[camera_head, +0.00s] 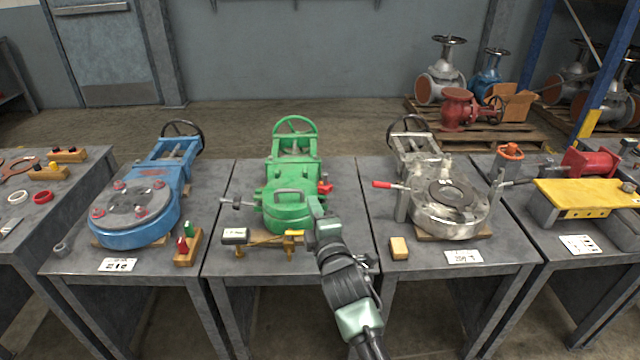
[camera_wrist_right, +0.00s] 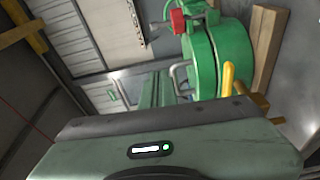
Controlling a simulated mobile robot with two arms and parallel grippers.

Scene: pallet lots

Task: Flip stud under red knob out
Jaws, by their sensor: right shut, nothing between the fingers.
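The green valve (camera_head: 285,205) stands on the middle table, with a handwheel at its back and a handle on its round cover. A red knob (camera_head: 325,187) sticks out on its right side; it also shows in the right wrist view (camera_wrist_right: 178,20), with a metal rod beside it. The stud under the knob cannot be made out clearly. My right gripper (camera_head: 317,207) is shut and empty, at the front right of the green valve, nearer to me than the red knob. Its fingertips are hard to see against the valve. My left gripper is not in view.
A wooden stand (camera_head: 262,240) with a yellow lever (camera_head: 293,233) lies in front of the green valve. A blue valve (camera_head: 140,215) stands left, a grey valve (camera_head: 450,205) with a red-handled lever (camera_head: 385,185) right. A small wooden block (camera_head: 399,248) lies on the grey valve's table.

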